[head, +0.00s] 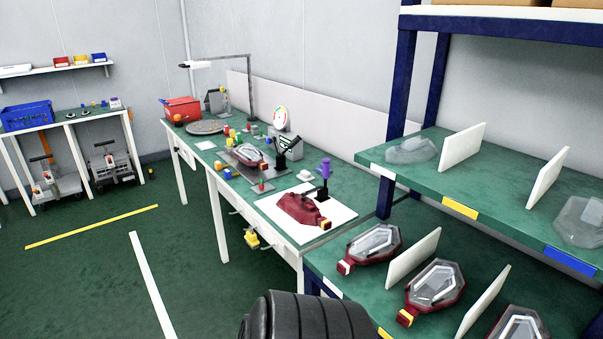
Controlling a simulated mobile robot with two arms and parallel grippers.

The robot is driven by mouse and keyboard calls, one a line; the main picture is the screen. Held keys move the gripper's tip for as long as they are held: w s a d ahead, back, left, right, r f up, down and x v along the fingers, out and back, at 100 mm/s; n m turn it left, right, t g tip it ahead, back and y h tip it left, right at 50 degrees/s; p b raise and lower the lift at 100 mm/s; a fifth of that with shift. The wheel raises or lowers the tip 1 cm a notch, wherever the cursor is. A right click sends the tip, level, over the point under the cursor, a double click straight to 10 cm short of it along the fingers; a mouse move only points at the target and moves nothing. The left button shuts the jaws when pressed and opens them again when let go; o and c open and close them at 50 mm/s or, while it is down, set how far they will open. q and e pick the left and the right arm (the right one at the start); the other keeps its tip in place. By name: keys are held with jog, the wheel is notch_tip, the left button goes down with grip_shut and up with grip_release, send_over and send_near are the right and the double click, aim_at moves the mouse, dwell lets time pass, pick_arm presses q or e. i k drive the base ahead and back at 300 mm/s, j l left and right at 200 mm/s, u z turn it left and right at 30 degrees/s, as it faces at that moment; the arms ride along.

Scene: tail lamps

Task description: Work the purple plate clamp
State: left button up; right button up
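The purple plate clamp (325,171) stands upright near the right end of the long green workbench. It is at the back edge of a white plate (272,206). A dark red lamp housing (298,209) with a yellow-tipped end lies on that plate, just in front of the clamp. The clamp is small in view, and I cannot tell whether it is open or closed. Neither of my grippers is in view.
The long workbench (228,196) holds another lamp (246,154), coloured blocks and a red bin (181,108). A blue-posted rack (398,90) with lamps and white dividers stands close at right. Open green floor lies at left, before a side table with a blue crate (27,116).

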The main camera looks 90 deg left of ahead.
aim_at(326, 161)
jog(key=u, duration=2.55)
jog(key=j+z, duration=0.15)
jog(key=z, duration=0.2)
jog(key=i+j+z, duration=0.1)
jog(key=z, duration=0.3)
jog(key=j+z, duration=0.35)
jog(key=l, duration=0.1)
